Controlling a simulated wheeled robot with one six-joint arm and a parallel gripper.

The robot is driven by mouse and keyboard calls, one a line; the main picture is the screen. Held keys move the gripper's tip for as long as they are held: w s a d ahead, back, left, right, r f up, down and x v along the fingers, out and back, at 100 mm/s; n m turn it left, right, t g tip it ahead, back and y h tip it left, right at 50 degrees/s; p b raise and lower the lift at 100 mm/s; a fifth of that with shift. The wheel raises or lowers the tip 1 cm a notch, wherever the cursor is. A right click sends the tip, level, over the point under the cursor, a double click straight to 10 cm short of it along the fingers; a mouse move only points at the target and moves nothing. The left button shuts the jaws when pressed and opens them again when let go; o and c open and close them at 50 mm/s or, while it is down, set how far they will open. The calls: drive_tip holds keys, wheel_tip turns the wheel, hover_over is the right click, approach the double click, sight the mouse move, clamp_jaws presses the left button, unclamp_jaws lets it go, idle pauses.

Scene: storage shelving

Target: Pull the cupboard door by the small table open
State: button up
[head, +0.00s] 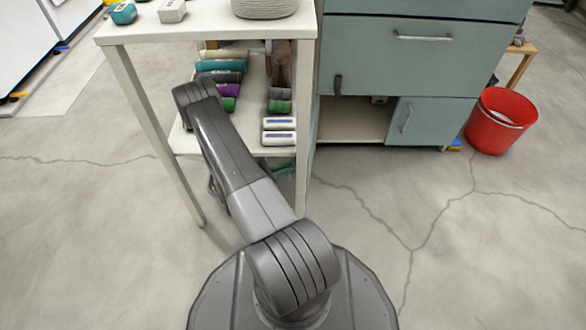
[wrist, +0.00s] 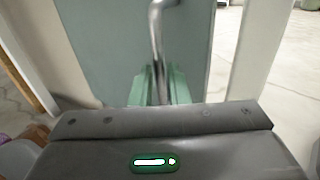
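The grey-teal cupboard (head: 415,62) stands right of the small white table (head: 205,27). Its lower left compartment (head: 350,124) is uncovered. A thin teal panel (head: 312,140) at its left side looks like the door standing swung out, seen nearly edge-on. In the wrist view the door's face (wrist: 105,45) fills the middle, with an upright metal handle (wrist: 156,30). My gripper (wrist: 160,88) has its green fingers on both sides of the handle and appears closed on it. In the head view the gripper is mostly hidden beneath the table's shelf; only some green shows.
The table's shelf holds several rolled cloths (head: 222,65) and white packs (head: 278,131). A white table leg (wrist: 262,50) stands close right of the door in the wrist view. A closed right-hand door (head: 428,122) and a red bucket (head: 500,122) are farther right. Floor in front is clear.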

drive_tip(key=shift+x, duration=1.25)
clamp_jaws()
drive_tip(key=shift+s+d, duration=0.2)
drive_tip(key=shift+d, duration=0.55)
drive_tip(key=shift+s+d, duration=0.2)
drive_tip(key=shift+d, duration=0.55)
unclamp_jaws()
drive_tip(key=shift+a, duration=0.1)
